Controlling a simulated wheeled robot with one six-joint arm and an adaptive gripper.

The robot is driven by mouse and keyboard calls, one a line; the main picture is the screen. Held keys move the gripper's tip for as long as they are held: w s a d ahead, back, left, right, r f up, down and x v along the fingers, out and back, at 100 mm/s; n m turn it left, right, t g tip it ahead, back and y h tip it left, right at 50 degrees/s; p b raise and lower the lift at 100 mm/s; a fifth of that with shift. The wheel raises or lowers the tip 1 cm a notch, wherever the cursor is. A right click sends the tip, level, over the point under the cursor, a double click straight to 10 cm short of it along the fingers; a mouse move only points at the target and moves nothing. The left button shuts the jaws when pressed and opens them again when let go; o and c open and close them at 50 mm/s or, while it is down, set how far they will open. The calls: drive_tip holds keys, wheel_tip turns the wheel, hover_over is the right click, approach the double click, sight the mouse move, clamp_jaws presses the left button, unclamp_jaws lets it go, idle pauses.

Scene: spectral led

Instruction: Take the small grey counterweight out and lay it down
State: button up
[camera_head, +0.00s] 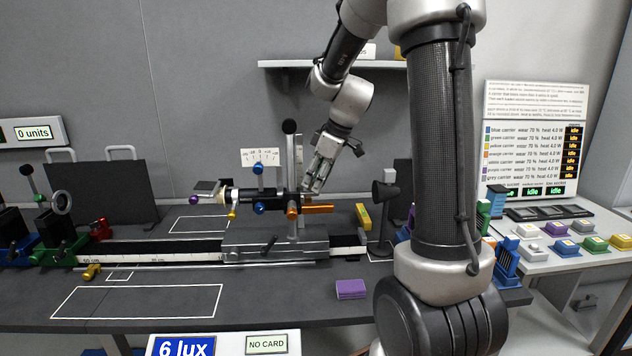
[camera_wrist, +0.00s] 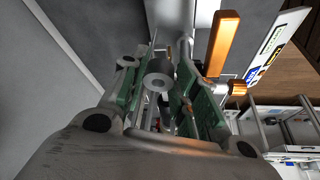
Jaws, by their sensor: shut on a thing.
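The small grey counterweight (camera_wrist: 160,78) is a short grey cylinder with a hole in its end face. In the wrist view it sits between the green-padded fingers of my gripper (camera_wrist: 163,92). In the head view my gripper (camera_head: 314,184) reaches down at the right end of the black instrument (camera_head: 275,195) on the bench rail, just above its orange bar (camera_head: 318,209). The gripper is shut on the counterweight. The fingers mostly hide it in the head view, and I cannot tell whether it still touches the instrument.
The orange bar (camera_wrist: 221,45) stands close beside the right finger in the wrist view. A black lamp-like stand (camera_head: 383,205) and a yellow block (camera_head: 362,216) are right of the instrument. A purple block (camera_head: 351,289) lies on the front bench. A white-outlined area (camera_head: 140,302) at front left is clear.

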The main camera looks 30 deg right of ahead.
drive_tip(key=shift+r, duration=1.05)
drive_tip(key=shift+r, duration=0.1)
drive_tip(key=shift+r, duration=1.15)
drive_tip(key=shift+s, duration=0.1)
